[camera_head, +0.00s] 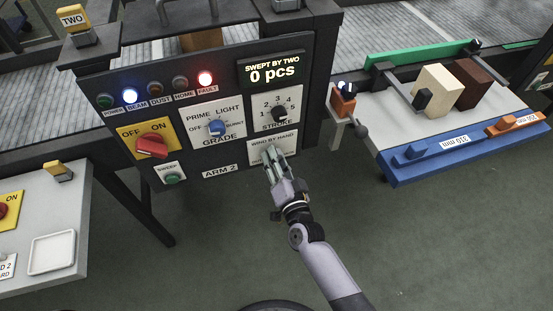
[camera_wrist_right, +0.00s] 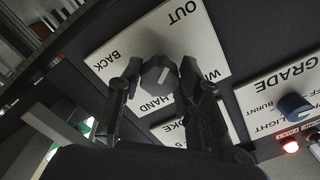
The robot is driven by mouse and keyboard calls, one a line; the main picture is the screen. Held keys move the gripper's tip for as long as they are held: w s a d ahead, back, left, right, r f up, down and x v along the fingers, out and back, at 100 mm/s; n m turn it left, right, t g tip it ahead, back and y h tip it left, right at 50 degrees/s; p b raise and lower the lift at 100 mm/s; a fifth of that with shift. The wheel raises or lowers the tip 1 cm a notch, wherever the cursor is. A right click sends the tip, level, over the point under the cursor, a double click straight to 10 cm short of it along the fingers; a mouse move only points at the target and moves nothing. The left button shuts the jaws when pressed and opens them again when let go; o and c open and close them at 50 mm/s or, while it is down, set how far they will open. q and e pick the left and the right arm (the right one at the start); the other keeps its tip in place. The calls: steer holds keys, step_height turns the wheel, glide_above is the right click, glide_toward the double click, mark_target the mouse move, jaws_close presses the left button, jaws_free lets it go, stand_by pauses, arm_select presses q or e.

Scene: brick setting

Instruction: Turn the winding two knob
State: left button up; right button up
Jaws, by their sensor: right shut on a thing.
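The winding knob (camera_wrist_right: 158,73) is a dark grey, faceted knob with a white pointer mark. It sits on a white plate (camera_wrist_right: 118,48) lettered OUT, BACK and WIND BY HAND. My right gripper (camera_wrist_right: 156,84) has one finger on each side of the knob and is shut on it. In the head view my right gripper (camera_head: 272,157) reaches up to the WIND BY HAND plate (camera_head: 288,139) at the panel's lower right. There the gripper hides the knob. My left gripper is not in view.
The ARM 2 panel (camera_head: 232,158) also carries a STROKE knob (camera_head: 279,111), a blue GRADE knob (camera_head: 217,127), a red OFF/ON switch (camera_head: 152,146) and a green SWEEP button (camera_head: 172,179). The display (camera_head: 272,70) reads 0 pcs. A tray with blocks stands right.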

steer(key=o, duration=1.1)
steer(key=v, duration=1.2)
stand_by(0.4)
